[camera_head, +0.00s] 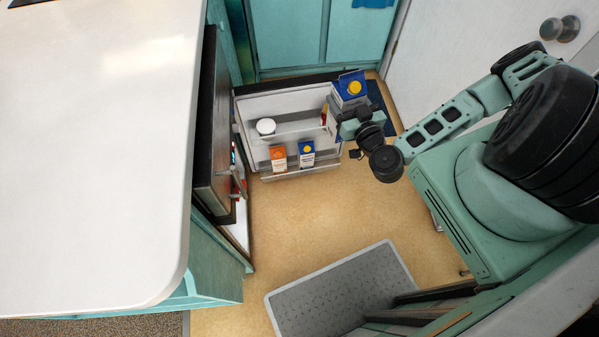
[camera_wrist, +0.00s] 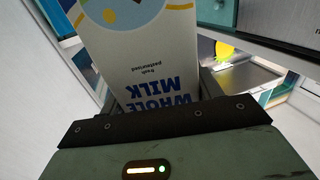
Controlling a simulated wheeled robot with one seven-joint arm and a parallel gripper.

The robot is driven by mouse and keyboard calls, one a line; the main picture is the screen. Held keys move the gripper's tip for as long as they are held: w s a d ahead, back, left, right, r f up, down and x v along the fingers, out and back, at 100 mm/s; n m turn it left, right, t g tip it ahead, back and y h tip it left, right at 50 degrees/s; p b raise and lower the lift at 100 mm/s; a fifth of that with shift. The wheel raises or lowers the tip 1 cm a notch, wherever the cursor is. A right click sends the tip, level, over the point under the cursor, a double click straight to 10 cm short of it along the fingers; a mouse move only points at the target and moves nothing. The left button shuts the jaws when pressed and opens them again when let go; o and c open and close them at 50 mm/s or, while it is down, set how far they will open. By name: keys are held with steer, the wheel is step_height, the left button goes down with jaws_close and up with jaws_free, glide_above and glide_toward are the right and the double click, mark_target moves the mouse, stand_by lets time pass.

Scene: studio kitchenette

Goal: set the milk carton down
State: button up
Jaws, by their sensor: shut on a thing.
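The milk carton (camera_head: 350,87) is white with a blue top and a yellow dot. My gripper (camera_head: 352,119) is shut on it and holds it at the right end of the open fridge door's shelves (camera_head: 290,127). In the wrist view the carton (camera_wrist: 143,60) fills the middle, with "WHOLE MILK" reading upside down, between the fingers of my gripper (camera_wrist: 155,100). I cannot tell whether the carton's base touches anything; the gripper hides its lower part.
The door's shelves hold an orange-and-white carton (camera_head: 278,158), a blue-and-white carton (camera_head: 306,153), a white round-lidded container (camera_head: 265,127) and a small red bottle (camera_head: 324,115). A white counter (camera_head: 90,150) fills the left. A grey mat (camera_head: 345,290) lies on the otherwise open floor.

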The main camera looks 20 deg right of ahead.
steer(key=d+f+m+h+b, duration=0.1)
steer(key=d+f+h+b, duration=0.15)
steer(key=f+b, duration=1.95)
steer(key=d+f+m+h+b, duration=0.1)
steer(key=d+f+b, duration=0.2)
steer(key=f+b, duration=1.9)
steer(key=w+d+f+b, duration=0.2)
steer(key=w+b, duration=0.1)
steer(key=w, duration=0.6)
steer(key=w+d+f+b, duration=0.2)
steer(key=w, duration=0.7)
steer(key=shift+w+f+b, duration=0.1)
steer(key=shift+f+b, duration=2.1)
steer(key=shift+f, duration=1.15)
steer(key=o, duration=1.8)
steer(key=shift+f, duration=0.1)
